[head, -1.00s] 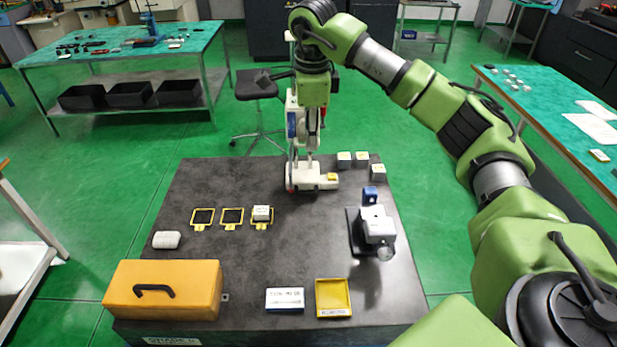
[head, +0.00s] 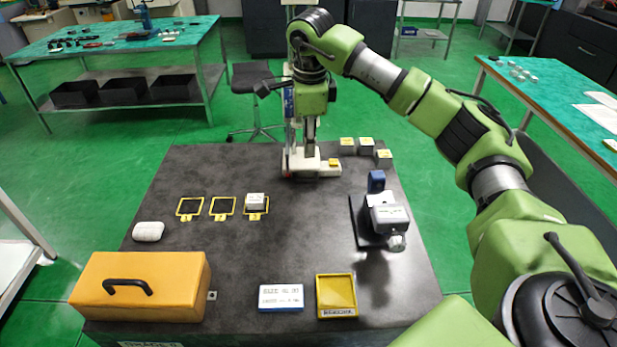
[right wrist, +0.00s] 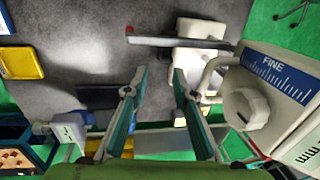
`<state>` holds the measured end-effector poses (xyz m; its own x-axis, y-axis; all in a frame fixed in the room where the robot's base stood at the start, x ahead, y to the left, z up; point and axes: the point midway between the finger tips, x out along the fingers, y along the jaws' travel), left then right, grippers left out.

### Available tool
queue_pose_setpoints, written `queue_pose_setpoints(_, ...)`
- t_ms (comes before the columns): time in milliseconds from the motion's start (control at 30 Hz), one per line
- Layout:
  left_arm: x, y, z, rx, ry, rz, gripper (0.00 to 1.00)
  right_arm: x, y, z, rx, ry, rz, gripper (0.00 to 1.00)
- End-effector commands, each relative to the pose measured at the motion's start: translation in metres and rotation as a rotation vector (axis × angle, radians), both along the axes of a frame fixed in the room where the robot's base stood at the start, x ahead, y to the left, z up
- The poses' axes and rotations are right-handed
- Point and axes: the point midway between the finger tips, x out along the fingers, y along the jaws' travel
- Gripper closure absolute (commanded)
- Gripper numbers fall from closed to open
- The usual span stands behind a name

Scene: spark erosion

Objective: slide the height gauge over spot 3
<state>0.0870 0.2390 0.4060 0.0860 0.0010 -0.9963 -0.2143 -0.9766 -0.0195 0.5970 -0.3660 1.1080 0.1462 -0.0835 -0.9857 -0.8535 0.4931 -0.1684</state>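The height gauge has a white base (head: 303,166) at the back middle of the dark table, with its column partly hidden behind my right gripper (head: 310,142). In the right wrist view my right gripper (right wrist: 160,70) is open and empty. The gauge's white base (right wrist: 203,40) and dark bar (right wrist: 165,41) lie beyond its fingertips. The gauge's body with the FINE scale (right wrist: 278,78) and a white knob (right wrist: 245,108) is close on the right. Three yellow-framed spots lie left of the gauge: left (head: 191,208), middle (head: 223,207) and right (head: 256,214); their numbers are too small to read.
A white block (head: 255,201) sits on the right spot. Several small blocks (head: 366,146) stand right of the gauge, with a grey-blue device (head: 388,217) in front of them. A yellow case (head: 140,287), sign (head: 281,297) and yellow tray (head: 337,294) line the front. The table middle is clear.

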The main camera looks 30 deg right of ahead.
Motion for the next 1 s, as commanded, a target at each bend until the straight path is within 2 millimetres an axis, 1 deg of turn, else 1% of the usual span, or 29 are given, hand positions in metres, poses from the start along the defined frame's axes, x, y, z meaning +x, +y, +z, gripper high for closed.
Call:
queue_pose_setpoints(33, 0.003, -0.001, 0.005, -0.001, -0.005, 0.000, 0.60, 0.000, -0.001, -0.007, -0.001, 0.005, -0.001, 0.75)
queue_pose_setpoints(133, 0.006, -0.002, 0.011, -0.003, -0.010, 0.000, 0.60, 0.003, -0.003, -0.027, -0.002, 0.007, -0.001, 0.75)
queue_pose_setpoints(400, 0.005, -0.005, 0.025, -0.007, -0.009, 0.001, 0.60, 0.011, -0.008, -0.083, -0.001, 0.006, -0.002, 0.75)
queue_pose_setpoints(500, 0.005, -0.006, 0.029, -0.008, -0.008, 0.001, 0.60, 0.013, -0.008, -0.099, -0.001, 0.004, -0.001, 0.75)
queue_pose_setpoints(600, 0.005, -0.006, 0.031, -0.007, -0.008, 0.001, 0.60, 0.016, -0.010, -0.110, 0.000, 0.002, 0.000, 0.75)
queue_pose_setpoints(700, 0.004, -0.006, 0.032, -0.007, -0.007, 0.001, 0.60, 0.017, -0.011, -0.117, -0.001, 0.002, 0.000, 0.75)
queue_pose_setpoints(1000, 0.003, -0.005, 0.031, -0.006, -0.005, 0.001, 0.60, 0.017, -0.011, -0.121, -0.001, 0.000, 0.000, 0.75)
